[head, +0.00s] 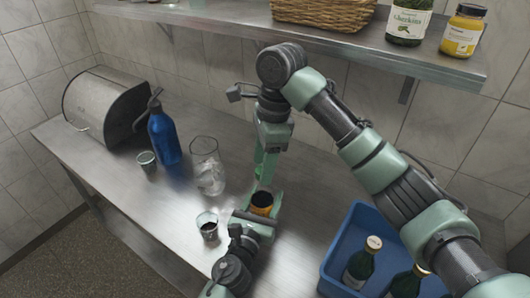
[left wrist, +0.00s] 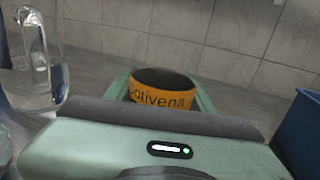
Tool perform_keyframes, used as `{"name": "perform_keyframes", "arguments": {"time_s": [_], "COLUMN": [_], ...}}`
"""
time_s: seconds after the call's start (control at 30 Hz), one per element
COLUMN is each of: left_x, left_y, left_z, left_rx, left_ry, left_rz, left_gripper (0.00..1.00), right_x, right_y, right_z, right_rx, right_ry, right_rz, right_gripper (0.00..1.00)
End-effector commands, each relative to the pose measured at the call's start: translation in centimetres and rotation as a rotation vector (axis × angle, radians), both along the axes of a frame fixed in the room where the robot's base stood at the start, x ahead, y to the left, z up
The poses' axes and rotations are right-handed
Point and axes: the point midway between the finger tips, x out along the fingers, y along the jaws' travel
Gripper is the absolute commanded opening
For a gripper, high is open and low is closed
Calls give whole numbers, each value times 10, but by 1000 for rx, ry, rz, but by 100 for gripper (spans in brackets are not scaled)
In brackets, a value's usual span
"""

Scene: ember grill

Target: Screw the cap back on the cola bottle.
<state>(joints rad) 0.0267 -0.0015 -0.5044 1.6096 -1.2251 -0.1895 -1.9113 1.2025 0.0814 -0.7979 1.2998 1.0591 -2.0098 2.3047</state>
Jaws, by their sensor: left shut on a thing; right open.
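An orange-labelled dark container (head: 262,202) stands on the steel counter and may be the cola bottle. In the left wrist view its orange band (left wrist: 160,98) shows part of a name under a dark top; I make out no neck or cap. My left gripper (head: 260,208) is shut around it, a finger on each side; the fingers also show in the left wrist view (left wrist: 160,92). My right gripper (head: 265,165) points down just above and behind the container, its green fingers open. I cannot see a loose cap.
A blue crate (head: 340,245) with capped green bottles (head: 362,264) is right. A shelf (head: 250,22) overhangs the back.

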Motion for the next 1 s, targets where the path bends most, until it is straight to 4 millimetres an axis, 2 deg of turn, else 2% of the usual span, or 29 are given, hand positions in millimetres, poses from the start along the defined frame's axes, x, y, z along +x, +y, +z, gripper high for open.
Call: {"name": "perform_keyframes", "arguments": {"time_s": [0.17, 0.4, 0.6, 0.77, 1.0], "left_x": [0, 0, 0, 0, 0], "left_y": [0, 0, 0, 0, 0], "left_z": [0, 0, 0, 0, 0], "left_rx": [0, 0, 0, 1, 1], "left_ry": [0, 0, 0, 0, 0], "left_rz": [1, 1, 1, 1, 1], "left_gripper": [0, 0, 0, 0, 0], "right_x": [3, 4, 5, 5, 5], "right_y": [-5, -13, -17, -18, -18], "right_z": [26, 77, 107, 116, 117], "right_rx": [-3, -3, -1, 0, 0], "right_ry": [-7, -7, -4, -3, -2], "right_rz": [-3, -4, -5, -3, -2], "right_gripper": [53, 53, 53, 53, 53]}}
